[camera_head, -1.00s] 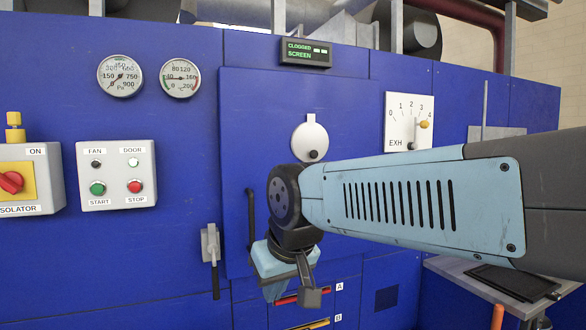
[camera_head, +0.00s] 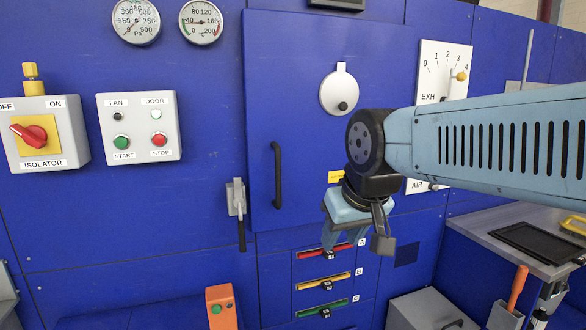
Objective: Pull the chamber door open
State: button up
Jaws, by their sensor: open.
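The blue chamber door (camera_head: 300,120) is a large flat panel in the middle of the view and looks shut, flush with the machine front. A black vertical bar handle (camera_head: 278,175) is on its left side. A grey latch with a black lever (camera_head: 238,205) sits at the door's left edge, its lever hanging down. A round white cover (camera_head: 338,95) with a black knob is on the door's upper part. My gripper (camera_head: 362,245) is open and empty, pointing down in front of the door's lower right, to the right of the handle and apart from it.
The isolator switch (camera_head: 38,135) and the start/stop box (camera_head: 138,128) are at left. Coloured slots (camera_head: 325,281) marked A, B and C lie below the door. An orange post (camera_head: 221,308) stands low in front. A side table (camera_head: 490,228) with a black tray is at right.

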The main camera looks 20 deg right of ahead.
aim_at(295, 148)
jog(key=u, duration=0.7)
jog(key=i, duration=0.1)
jog(key=z, duration=2.5)
jog(key=k, duration=1.05)
jog(key=u, duration=1.65)
jog(key=i, duration=0.5)
jog(key=u, duration=0.1)
